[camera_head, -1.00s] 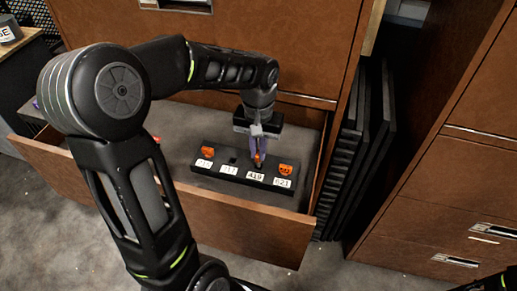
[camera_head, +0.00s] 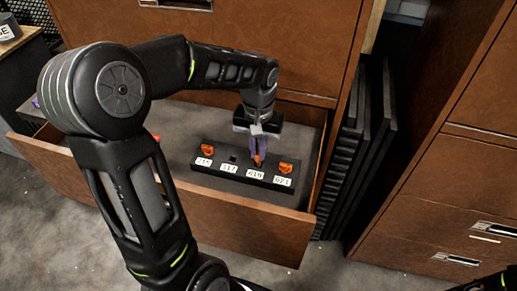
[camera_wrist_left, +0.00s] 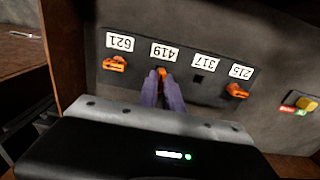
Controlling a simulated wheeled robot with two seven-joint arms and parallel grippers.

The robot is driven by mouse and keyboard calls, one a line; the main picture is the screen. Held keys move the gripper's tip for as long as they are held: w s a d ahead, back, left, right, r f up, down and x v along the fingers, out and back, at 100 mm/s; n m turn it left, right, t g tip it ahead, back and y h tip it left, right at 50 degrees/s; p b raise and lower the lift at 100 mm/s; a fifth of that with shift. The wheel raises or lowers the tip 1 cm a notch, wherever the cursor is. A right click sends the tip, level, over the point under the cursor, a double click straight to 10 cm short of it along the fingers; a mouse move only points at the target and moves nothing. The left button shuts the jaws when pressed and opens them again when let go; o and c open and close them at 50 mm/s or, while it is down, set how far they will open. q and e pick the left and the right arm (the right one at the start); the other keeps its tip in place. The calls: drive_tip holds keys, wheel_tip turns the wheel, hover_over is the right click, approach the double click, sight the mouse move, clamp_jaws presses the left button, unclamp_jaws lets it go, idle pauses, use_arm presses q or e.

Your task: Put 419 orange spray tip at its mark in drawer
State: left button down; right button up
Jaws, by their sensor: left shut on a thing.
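The orange 419 spray tip (camera_wrist_left: 161,73) is between the fingertips of my left gripper (camera_head: 258,154), which is shut on it and points down. In the wrist view the purple fingers of this gripper (camera_wrist_left: 161,82) mostly hide the tip. The tip is at the 419 label (camera_head: 254,174) on a dark holder block (camera_head: 216,166) in the open drawer (camera_head: 200,208). The label also shows in the wrist view (camera_wrist_left: 164,52). I cannot tell whether the tip is seated in its hole. My right gripper is not in view.
Orange tips sit by the 215 label (camera_head: 207,150) and the 621 label (camera_head: 286,168). The hole by 317 (camera_wrist_left: 198,79) is empty. A small yellow, red and green item (camera_wrist_left: 305,103) lies farther along the drawer. Dark upright panels (camera_head: 357,150) stand right of the cabinet.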

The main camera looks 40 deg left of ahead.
use_arm(q)
drive_tip(key=shift+f+b, duration=1)
drive_tip(key=shift+f, duration=0.3)
drive_tip(key=c, duration=1.1)
unclamp_jaws()
drive_tip(key=shift+r, duration=0.2)
drive_tip(key=shift+r+p, duration=2.75)
drive_tip(key=shift+r, duration=0.65)
